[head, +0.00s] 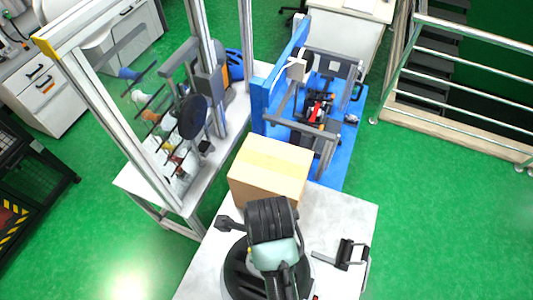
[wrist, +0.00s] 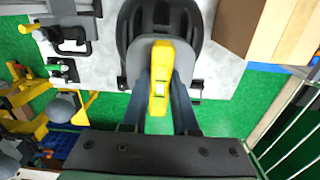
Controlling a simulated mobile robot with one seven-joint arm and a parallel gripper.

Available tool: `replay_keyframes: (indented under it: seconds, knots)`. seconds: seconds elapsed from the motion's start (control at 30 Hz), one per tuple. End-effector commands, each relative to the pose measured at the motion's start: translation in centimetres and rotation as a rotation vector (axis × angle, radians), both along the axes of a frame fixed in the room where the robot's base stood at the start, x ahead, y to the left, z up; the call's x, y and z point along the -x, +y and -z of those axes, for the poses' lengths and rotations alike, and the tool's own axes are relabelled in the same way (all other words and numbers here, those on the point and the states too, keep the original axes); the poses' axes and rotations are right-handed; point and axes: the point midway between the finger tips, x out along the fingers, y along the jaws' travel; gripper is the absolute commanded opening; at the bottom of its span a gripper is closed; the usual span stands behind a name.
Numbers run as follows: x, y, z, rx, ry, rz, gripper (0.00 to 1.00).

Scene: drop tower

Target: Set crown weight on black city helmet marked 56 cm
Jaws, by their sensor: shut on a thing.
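A black helmet (wrist: 198,20) sits on the light grey table, at the top middle of the wrist view. In the head view the helmet (head: 236,279) is at the bottom, largely hidden behind my arm. A yellow crown weight (wrist: 160,95) is clamped between the two dark fingers of my gripper (wrist: 161,68). Its far end overlaps the helmet in the wrist view; I cannot tell whether it touches the shell. No 56 cm marking is readable.
A cardboard box (head: 270,167) stands on the table (head: 345,222) just beyond the helmet. A black clamp-like fixture (head: 343,253) lies at the right. A tall metal frame (head: 110,115) with a rack stands at the left, and a blue-based machine (head: 347,150) behind the box.

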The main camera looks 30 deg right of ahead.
Motion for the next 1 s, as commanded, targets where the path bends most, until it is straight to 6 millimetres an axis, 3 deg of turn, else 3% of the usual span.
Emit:
replay_keyframes:
  seconds: [0.6, 1.0]
  knots:
    - [-0.1, 0.0, 4.6, 0.0, -0.003, -0.001, 0.0]
    - [-0.1, 0.0, 5.3, 0.001, -0.004, -0.001, 0.0]
